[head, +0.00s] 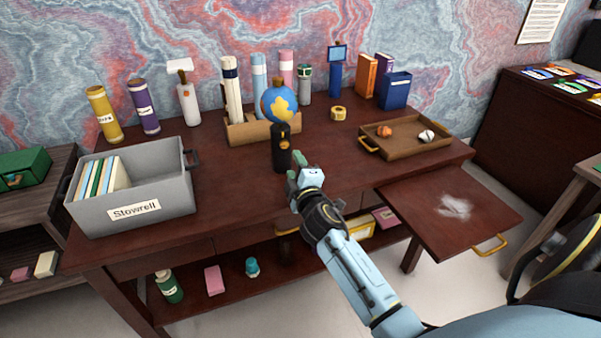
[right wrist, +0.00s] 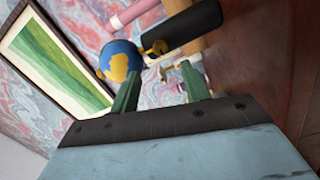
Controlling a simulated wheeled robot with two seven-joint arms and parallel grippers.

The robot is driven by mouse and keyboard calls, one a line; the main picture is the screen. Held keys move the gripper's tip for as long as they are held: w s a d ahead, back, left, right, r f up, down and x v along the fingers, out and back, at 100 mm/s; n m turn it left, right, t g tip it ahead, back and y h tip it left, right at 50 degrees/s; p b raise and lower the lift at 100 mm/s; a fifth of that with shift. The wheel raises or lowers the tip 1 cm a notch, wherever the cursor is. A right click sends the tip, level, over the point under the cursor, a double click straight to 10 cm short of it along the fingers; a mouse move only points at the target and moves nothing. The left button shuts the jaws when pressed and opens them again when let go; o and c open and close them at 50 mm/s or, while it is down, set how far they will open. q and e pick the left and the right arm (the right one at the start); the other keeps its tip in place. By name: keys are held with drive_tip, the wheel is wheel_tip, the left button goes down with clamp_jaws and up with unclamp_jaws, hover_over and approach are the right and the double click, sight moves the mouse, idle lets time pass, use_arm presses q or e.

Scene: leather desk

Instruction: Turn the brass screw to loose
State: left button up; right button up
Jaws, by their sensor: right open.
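A small globe (head: 278,105), blue with yellow land, stands upright on a black cylindrical post (head: 281,153) near the desk's front middle. The brass screw (head: 284,143) sticks out of the side of the post; it also shows in the right wrist view (right wrist: 156,47). My right gripper (head: 297,166) is just in front of the post, to the lower right of the screw. Its green fingers are open and empty. In the right wrist view the screw lies beyond the gap between the fingertips (right wrist: 158,78), apart from them. My left gripper is out of view.
A grey bin (head: 170,208) labelled Stowrell stands at the left of the desk (head: 235,180). A cardboard holder (head: 250,132) with rolled tubes is behind the globe. A brown tray (head: 408,150) lies at the right. A pulled-out board (head: 470,195) juts from the desk's right front.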

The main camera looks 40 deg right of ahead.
drive_tip(key=shift+v, duration=2.25)
drive_tip(key=s+a+f+m+g+y, duration=0.15)
drive_tip(key=s+f, duration=0.25)
drive_tip(key=f, duration=0.6)
drive_tip(key=s+a+f+m+g+y, duration=0.1)
drive_tip(key=s+a+f+g, duration=0.25)
drive_tip(key=f, duration=0.75)
drive_tip(key=s+a+f+m+g+y, duration=0.15)
drive_tip(key=s+f, duration=0.35)
drive_tip(key=f, duration=0.5)
drive_tip(key=s+f+m+g, duration=0.1)
drive_tip(key=s+f+g, duration=0.2)
drive_tip(key=s+f, duration=0.3)
drive_tip(key=s+a+f+m+g+y, duration=0.1)
drive_tip(key=s+f, duration=0.5)
drive_tip(key=s, duration=1.1)
drive_tip(key=s+f+m+g, duration=0.2)
drive_tip(key=s+f+g, duration=0.3)
drive_tip(key=s, duration=0.7)
drive_tip(key=shift+a+f+m+g, duration=0.2)
drive_tip(key=shift+f+m+g, duration=0.2)
drive_tip(key=shift+f, duration=0.15)
